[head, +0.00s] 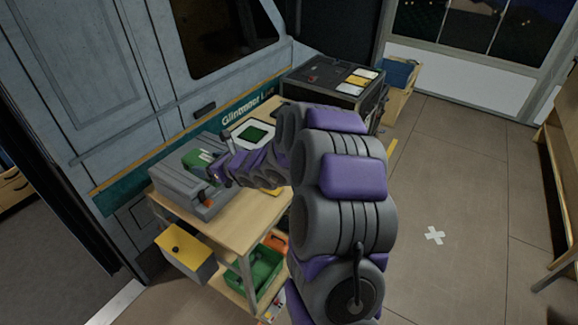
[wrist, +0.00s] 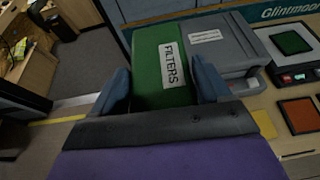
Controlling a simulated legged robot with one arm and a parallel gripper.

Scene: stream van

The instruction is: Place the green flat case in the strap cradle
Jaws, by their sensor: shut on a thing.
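A green case (wrist: 160,62) with a white label reading FILTERS is between the two blue-grey fingers of my gripper (wrist: 164,84). In the head view its green end (head: 196,158) shows just beyond my gripper (head: 217,167), above the grey box. My gripper is shut on this case. The grey box (wrist: 228,45) with a white label stands close to the case's right side; whether they touch I cannot tell. It also shows on the wooden table in the head view (head: 180,193). I cannot clearly make out a strap cradle in either view.
A pale device (head: 236,130) with a green square stands farther along the table (head: 232,228). A dark case (head: 318,82) stands at its far end. A yellow-topped box (head: 185,250) hangs at the near side. A green bin (head: 262,272) is below.

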